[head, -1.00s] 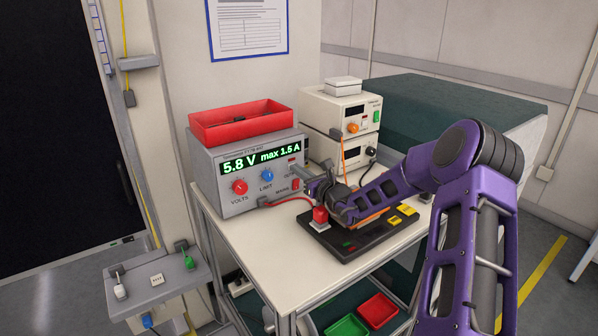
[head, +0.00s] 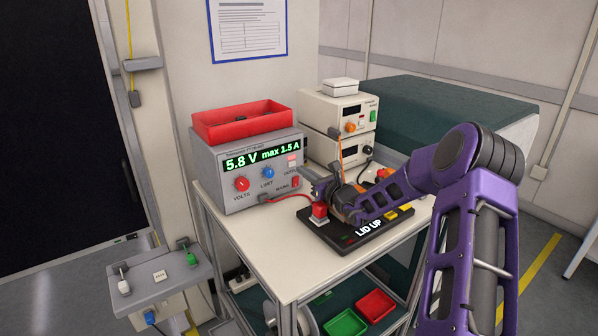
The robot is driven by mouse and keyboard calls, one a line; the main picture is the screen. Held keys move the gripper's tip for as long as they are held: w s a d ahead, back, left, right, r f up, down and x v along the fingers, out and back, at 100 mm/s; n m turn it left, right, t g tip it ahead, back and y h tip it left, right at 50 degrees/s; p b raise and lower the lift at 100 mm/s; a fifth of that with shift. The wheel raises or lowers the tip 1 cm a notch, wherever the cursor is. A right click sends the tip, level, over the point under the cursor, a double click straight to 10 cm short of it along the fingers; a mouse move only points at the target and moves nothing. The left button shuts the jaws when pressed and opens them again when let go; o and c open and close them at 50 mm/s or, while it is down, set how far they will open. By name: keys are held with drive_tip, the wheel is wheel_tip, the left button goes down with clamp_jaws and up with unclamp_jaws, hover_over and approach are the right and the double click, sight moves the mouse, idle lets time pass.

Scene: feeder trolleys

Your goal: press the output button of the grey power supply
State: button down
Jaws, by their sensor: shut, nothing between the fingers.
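The grey power supply (head: 224,195) stands at the left of the trolley top, its green display reading 5.8 V max 1.5 A. Its front has a red VOLTS knob (head: 242,184), a blue LIMIT knob (head: 268,173) and a red MAINS switch (head: 295,182). The small pale-pink lamp or button (head: 292,160) sits near the front's right edge; the OUTPUT lettering there is partly hidden and small.
A red bin (head: 240,123) sits on the supply. Cream instruments (head: 338,110) are stacked to the right. A black fixture (head: 345,240) with a red block (head: 319,212) and lit words LID UP lies below my arm. A red lead runs from the supply.

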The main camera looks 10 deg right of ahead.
drive_tip(key=v, duration=1)
drive_tip(key=shift+d, duration=0.1)
wheel_tip(320, 180, up, 7)
drive_tip(key=p, duration=0.5)
idle(0.4)
drive_tip(key=shift+f, duration=0.1)
